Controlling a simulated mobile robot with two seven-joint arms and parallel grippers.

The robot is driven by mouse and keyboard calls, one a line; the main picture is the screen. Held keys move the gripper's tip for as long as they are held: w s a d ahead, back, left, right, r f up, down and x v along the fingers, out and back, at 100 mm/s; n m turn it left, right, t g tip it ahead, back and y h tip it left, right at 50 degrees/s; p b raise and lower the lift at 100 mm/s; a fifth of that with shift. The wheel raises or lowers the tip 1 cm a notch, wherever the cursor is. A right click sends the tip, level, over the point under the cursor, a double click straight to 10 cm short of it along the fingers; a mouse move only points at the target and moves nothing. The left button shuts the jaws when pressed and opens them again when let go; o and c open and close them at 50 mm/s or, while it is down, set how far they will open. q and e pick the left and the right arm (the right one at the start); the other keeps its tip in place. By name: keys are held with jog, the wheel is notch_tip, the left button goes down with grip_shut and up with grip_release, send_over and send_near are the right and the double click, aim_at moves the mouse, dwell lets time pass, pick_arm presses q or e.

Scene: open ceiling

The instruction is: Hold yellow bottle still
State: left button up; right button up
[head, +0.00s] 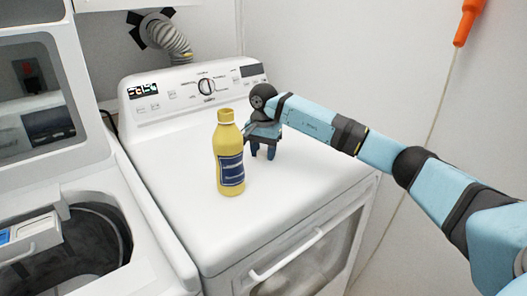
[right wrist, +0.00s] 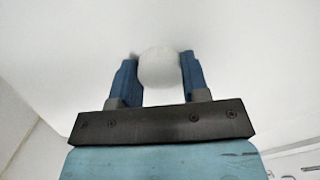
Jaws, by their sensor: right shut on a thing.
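The yellow bottle (head: 229,150) with a dark blue label stands upright on the white dryer top in the head view. The bottle cannot be made out in that view. My left gripper is not in view.
The white dryer (head: 190,215) has a raised control panel (head: 200,87) at its back. An open washer (head: 42,185) stands at the left. A grey hose (head: 170,38) runs behind. An orange thing (head: 468,20) hangs at upper right. The dryer top around the bottle is clear.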

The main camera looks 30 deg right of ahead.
jog(key=o, duration=1)
jog(key=shift+f, duration=0.15)
